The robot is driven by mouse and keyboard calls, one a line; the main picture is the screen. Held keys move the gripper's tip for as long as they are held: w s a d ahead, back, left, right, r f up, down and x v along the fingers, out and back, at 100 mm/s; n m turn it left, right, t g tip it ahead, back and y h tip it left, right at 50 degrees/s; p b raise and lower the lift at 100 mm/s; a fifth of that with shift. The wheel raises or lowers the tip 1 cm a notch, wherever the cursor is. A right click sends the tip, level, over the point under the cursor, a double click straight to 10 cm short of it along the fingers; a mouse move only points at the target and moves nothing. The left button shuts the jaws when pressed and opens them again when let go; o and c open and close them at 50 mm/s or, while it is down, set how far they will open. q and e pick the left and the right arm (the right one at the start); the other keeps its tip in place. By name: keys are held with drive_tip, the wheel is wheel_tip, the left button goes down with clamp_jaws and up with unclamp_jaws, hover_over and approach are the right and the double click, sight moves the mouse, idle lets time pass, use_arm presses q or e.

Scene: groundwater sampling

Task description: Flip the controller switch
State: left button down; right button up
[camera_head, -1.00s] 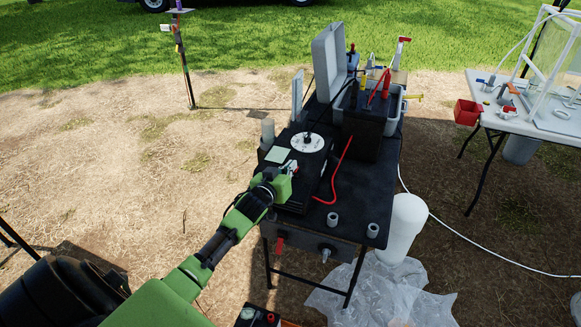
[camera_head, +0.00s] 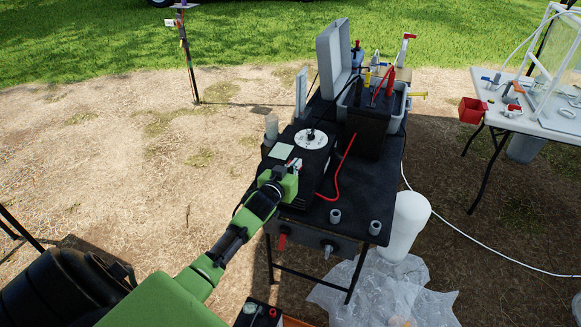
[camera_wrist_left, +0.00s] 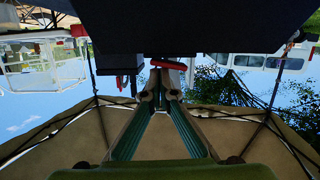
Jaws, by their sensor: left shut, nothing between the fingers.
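The controller is a black box (camera_head: 292,185) with a round white dial (camera_head: 311,139) and a pale label on top, on a dark table. My left gripper (camera_head: 295,163) is shut and empty at the box's near left side, by the label. The gripper and wrist hide part of the box's front, and I cannot make out the switch in the head view. In the left wrist view the closed fingers (camera_wrist_left: 166,84) point at a dark box face (camera_wrist_left: 190,25). A red part (camera_wrist_left: 168,64) shows just beyond the fingertips; I cannot tell whether they touch it. My right gripper is not in view.
A black battery (camera_head: 367,128) with red and yellow clamps stands behind the controller, and a red cable (camera_head: 340,175) curves beside it. An open grey case (camera_head: 333,62) stands at the back. Grey cups (camera_head: 375,228) sit near the front edge. A white table (camera_head: 540,120) is at right.

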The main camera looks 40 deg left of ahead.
use_arm(q)
drive_tip(key=r, duration=0.1)
drive_tip(key=r+p, duration=0.2)
drive_tip(key=shift+w+d+r, duration=0.2)
drive_tip(key=shift+d+r, duration=0.05)
drive_tip(key=shift+r, duration=0.05)
drive_tip(key=b+v, duration=0.1)
drive_tip(key=v, duration=0.9)
drive_tip(key=shift+d, duration=0.4)
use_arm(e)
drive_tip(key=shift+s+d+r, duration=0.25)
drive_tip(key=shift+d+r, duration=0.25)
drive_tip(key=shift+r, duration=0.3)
use_arm(q)
drive_tip(key=shift+r, duration=0.1)
